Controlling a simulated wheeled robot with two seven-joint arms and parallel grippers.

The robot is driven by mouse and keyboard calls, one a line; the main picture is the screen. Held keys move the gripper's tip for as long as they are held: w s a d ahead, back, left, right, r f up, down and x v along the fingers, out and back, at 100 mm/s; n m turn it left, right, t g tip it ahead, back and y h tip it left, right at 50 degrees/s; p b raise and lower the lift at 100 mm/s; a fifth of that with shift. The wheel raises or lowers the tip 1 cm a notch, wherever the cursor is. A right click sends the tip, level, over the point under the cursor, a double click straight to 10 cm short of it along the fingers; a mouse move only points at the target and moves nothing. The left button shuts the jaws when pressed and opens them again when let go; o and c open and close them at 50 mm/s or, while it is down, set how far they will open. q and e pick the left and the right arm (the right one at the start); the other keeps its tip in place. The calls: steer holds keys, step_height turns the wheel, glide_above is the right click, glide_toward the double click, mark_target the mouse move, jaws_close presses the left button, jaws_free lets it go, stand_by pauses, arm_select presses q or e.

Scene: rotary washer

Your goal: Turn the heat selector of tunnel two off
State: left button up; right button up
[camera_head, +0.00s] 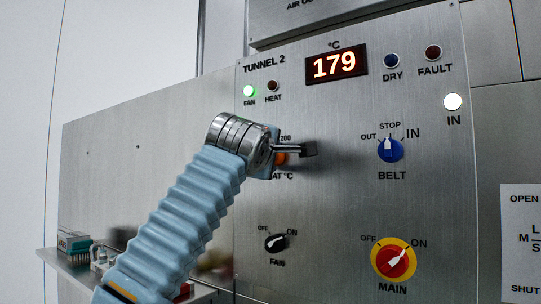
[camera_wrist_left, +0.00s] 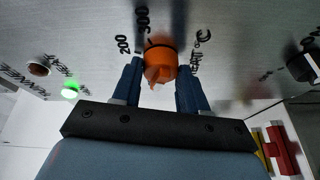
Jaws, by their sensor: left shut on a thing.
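The heat selector is an orange knob (camera_head: 282,159) on the tunnel 2 panel, mostly hidden in the head view by my left gripper (camera_head: 301,149). In the left wrist view the orange knob (camera_wrist_left: 161,60) sits between the two blue fingers of my left gripper (camera_wrist_left: 161,82), which is shut on it. The printed marks 200 and 300 show beside the knob there. Its exact setting is hard to tell. My right gripper is not in view.
The black fan knob (camera_head: 276,243) is below the heat selector. The blue belt knob (camera_head: 390,148) and the red main switch (camera_head: 394,260) on its yellow ring are to the right. The fan lamp (camera_head: 249,91) glows green. A shelf (camera_head: 50,262) holding small items is at lower left.

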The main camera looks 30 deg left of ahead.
arm_select(q)
steer(key=o, duration=1.1)
steer(key=shift+c, duration=0.2)
steer(key=shift+s, duration=0.1)
steer(key=b+v, duration=0.3)
steer(key=v, duration=1)
steer(key=shift+s+d, duration=0.15)
steer(key=shift+s, duration=0.15)
